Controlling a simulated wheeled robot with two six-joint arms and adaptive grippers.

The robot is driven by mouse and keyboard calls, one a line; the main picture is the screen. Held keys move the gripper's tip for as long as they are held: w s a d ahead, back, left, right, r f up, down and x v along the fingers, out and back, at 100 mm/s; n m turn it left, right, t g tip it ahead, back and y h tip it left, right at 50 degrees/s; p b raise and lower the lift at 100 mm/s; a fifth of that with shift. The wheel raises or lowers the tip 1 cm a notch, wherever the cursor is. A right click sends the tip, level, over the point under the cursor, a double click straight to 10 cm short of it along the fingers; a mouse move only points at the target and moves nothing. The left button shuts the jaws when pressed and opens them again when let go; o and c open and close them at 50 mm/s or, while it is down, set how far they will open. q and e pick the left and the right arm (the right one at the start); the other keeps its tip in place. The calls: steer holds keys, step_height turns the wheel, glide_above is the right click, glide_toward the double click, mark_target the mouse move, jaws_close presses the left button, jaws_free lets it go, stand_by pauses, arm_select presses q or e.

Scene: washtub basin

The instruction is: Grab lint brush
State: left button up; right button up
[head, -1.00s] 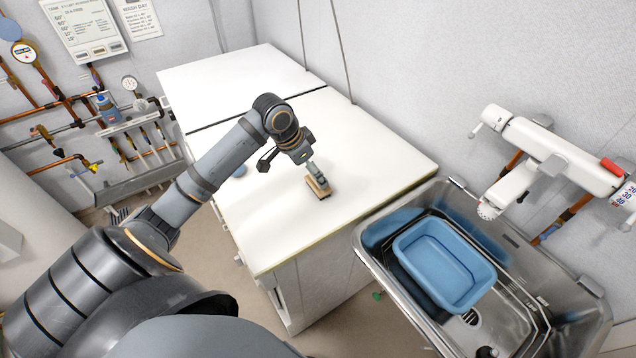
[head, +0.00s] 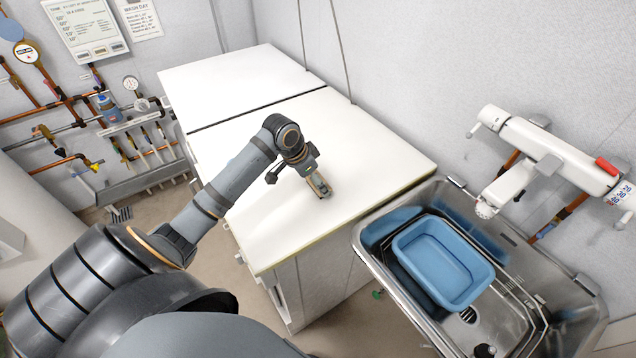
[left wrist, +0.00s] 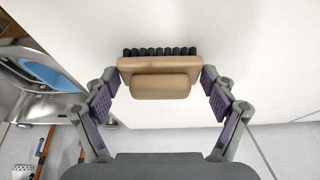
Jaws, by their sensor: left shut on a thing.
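The lint brush (left wrist: 160,80) has a tan wooden body and a row of dark bristles, and shows in the left wrist view between the two fingers. My left gripper (left wrist: 160,88) is shut on it, with a finger pad at each end of the body. In the head view the left gripper (head: 319,185) is over the white worktop, and the brush is mostly hidden by the fingers. I cannot tell whether the brush touches the worktop. My right gripper is not in view.
The white worktop (head: 350,140) is otherwise clear around the gripper. To its right stands a metal sink (head: 510,330) with a blue basin (head: 440,262) in it. A white tap unit (head: 550,155) is on the wall above. Pipes run along the left wall.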

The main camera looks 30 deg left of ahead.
arm_select(q)
steer(key=shift+r, duration=0.6)
steer(key=shift+s+d+r, duration=1.65)
steer(key=shift+s+r, duration=0.05)
steer(key=shift+r, duration=0.3)
steer(key=shift+s+d+r, duration=1.6)
steer(key=shift+s+r, duration=0.1)
steer(key=shift+r, duration=0.25)
steer(key=shift+s+d+r, duration=1.65)
steer(key=shift+s+r, duration=0.05)
steer(key=shift+r, duration=0.3)
